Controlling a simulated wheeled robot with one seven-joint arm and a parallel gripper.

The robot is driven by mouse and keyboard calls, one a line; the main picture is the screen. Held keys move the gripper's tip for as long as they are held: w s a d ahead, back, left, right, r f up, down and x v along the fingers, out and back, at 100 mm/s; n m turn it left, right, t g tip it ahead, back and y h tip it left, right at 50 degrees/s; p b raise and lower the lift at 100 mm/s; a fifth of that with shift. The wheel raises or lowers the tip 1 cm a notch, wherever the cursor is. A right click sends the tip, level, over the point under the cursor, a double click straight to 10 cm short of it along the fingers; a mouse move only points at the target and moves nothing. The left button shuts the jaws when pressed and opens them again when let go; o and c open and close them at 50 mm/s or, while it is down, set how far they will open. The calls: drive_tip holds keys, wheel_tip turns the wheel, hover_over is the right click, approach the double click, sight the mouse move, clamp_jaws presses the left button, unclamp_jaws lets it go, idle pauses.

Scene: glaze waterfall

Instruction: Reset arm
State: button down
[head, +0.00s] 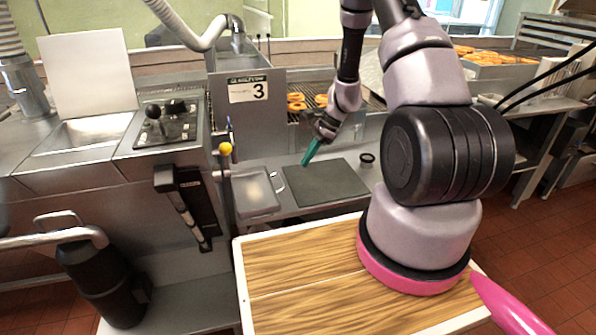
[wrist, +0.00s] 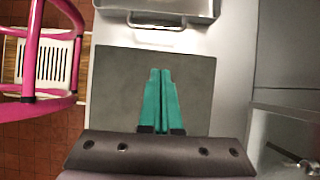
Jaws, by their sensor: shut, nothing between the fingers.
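My gripper (head: 310,152) has green fingers and hangs at the end of my raised arm, above a dark grey mat (head: 325,183) on the metal counter. In the wrist view the green fingers (wrist: 161,75) lie side by side, shut and empty, over the same mat (wrist: 112,90). How high the fingertips are above the mat is hard to tell.
A metal tray (head: 256,192) lies left of the mat, and a small dark round item (head: 367,160) sits right of it. A sign with a 3 (head: 248,88) stands behind. Doughnuts (head: 297,101) lie on a rack at the back. A yellow-knobbed lever (head: 225,149) rises at the left.

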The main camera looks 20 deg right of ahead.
drive_tip(key=s+a+r+n+t+h, duration=0.1)
drive_tip(key=s+r+n, duration=0.2)
drive_tip(key=r, duration=1.2)
drive_tip(key=s+r+n+t+h, duration=0.1)
drive_tip(key=s+r+n+t, duration=0.2)
drive_tip(key=r, duration=1.1)
drive_tip(key=s+r+n+t+h, duration=0.2)
drive_tip(key=s+r+n, duration=0.5)
drive_tip(key=s+r, duration=0.7)
drive_tip(key=s+t, duration=0.1)
drive_tip(key=s, duration=0.2)
drive_tip(key=shift+s+a+n, duration=0.15)
drive_tip(key=shift+a+n, duration=0.05)
drive_tip(key=shift+n, duration=0.2)
